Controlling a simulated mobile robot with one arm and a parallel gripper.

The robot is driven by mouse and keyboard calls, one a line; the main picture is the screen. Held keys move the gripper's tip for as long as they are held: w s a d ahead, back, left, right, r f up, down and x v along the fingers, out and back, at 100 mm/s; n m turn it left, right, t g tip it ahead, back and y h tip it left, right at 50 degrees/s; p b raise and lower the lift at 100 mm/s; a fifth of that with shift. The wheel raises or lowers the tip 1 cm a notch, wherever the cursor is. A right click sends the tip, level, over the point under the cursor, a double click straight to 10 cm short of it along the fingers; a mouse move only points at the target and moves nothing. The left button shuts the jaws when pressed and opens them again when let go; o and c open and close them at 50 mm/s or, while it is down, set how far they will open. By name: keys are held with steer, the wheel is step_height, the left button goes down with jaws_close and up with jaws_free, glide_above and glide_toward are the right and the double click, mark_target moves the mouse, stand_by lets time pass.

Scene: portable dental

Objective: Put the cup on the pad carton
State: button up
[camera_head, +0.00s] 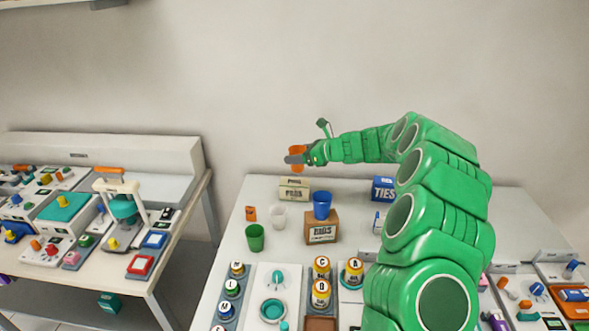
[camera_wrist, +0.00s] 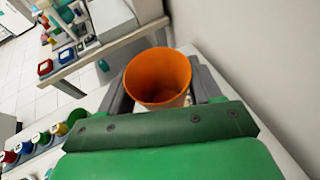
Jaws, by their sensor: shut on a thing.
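An orange cup (camera_head: 297,150) is held upright in my gripper (camera_head: 298,158), in the air at the back of the white table. In the wrist view the cup (camera_wrist: 158,80) sits between the two grey fingers of my gripper (camera_wrist: 163,88), its open rim facing the camera. The cream carton (camera_head: 294,189), whose label seems to read PADS, stands below the cup near the wall. A clear gap shows between cup and carton in the head view. The carton is mostly hidden in the wrist view.
A blue cup (camera_head: 322,205) stands on a brown box (camera_head: 321,230) in front of the carton. A blue TIES box (camera_head: 383,189) is to the right. The wall is close behind.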

steer(key=shift+w+a+f, duration=0.25)
steer(key=shift+w+f, duration=0.7)
steer(key=shift+f, duration=0.1)
steer(key=shift+w+a+f, duration=0.25)
steer(key=shift+w+f, duration=0.75)
steer(key=shift+f, duration=0.1)
steer(key=shift+w+a+f, duration=0.25)
steer(key=shift+w+f, duration=0.7)
steer(key=shift+f, duration=1.55)
steer(key=shift+f, duration=0.1)
steer(key=o, duration=1)
steer(key=v, duration=1.2)
